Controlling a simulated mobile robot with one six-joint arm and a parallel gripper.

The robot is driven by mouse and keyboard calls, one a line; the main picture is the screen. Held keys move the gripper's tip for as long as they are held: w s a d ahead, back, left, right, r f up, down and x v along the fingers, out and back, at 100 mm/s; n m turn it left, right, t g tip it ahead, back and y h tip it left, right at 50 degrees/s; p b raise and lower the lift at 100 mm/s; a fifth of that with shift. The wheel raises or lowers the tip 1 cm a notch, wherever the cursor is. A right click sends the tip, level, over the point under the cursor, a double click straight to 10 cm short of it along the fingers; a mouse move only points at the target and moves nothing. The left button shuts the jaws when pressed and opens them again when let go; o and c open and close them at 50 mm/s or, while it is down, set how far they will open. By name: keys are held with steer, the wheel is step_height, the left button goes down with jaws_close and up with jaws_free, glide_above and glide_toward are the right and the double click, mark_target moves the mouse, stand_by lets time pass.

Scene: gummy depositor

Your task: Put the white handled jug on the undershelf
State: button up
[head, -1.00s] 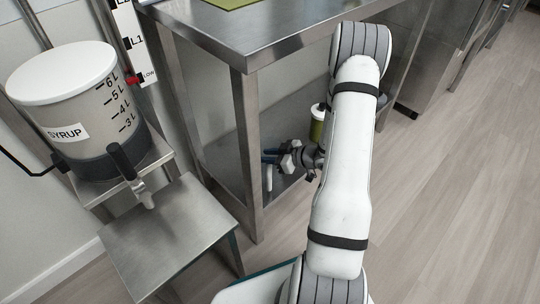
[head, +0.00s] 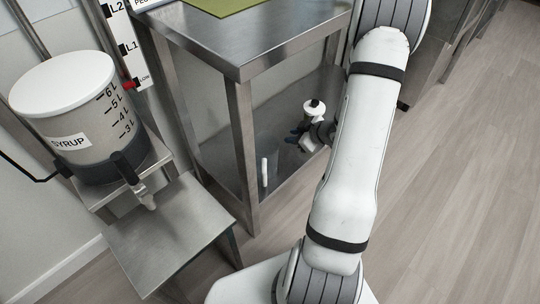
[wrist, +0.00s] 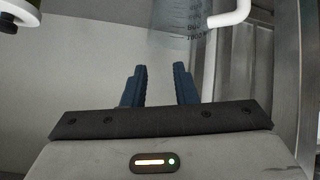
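The jug (head: 272,150) is clear with a white handle (head: 264,171). It appears upright on the undershelf (head: 292,166) of the steel table, just behind the front left leg. My gripper (head: 292,136) is inside the undershelf space, to the right of the jug and apart from it. In the wrist view the blue fingers (wrist: 160,68) are spread with nothing between them. The jug's graduated wall (wrist: 178,16) and white handle (wrist: 230,16) show at the top, beyond the fingertips.
The table leg (head: 243,150) and tabletop (head: 262,45) bound the space. A syrup dispenser (head: 75,112) stands left above a low steel stand (head: 165,235).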

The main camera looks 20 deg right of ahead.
steer(key=s+a+r+m+g+h, duration=0.1)
steer(key=a+r+m+g+h, duration=0.2)
steer(key=r, duration=0.4)
steer(key=s+a+r+m+h, duration=0.1)
steer(key=s+r+m+h, duration=0.1)
steer(key=r+h, duration=0.35)
steer(key=s+a+r+m+g+y, duration=0.1)
steer(key=s+a+r+g+y, duration=0.1)
steer(key=s+a, duration=0.5)
steer(key=s+a+r+m+g+y, duration=0.2)
steer(key=s+a+r, duration=0.3)
steer(key=s+a, duration=0.2)
steer(key=shift+s+g, duration=0.4)
steer(key=shift+s, duration=0.8)
steer(key=shift+r, duration=0.1)
step_height(320, 180, up, 33)
steer(key=t+p, duration=0.1)
steer(key=p, duration=2.9)
steer(key=shift+s+d+r+p, duration=0.2)
steer(key=shift+s+d+p, duration=0.05)
steer(key=shift+p, duration=0.05)
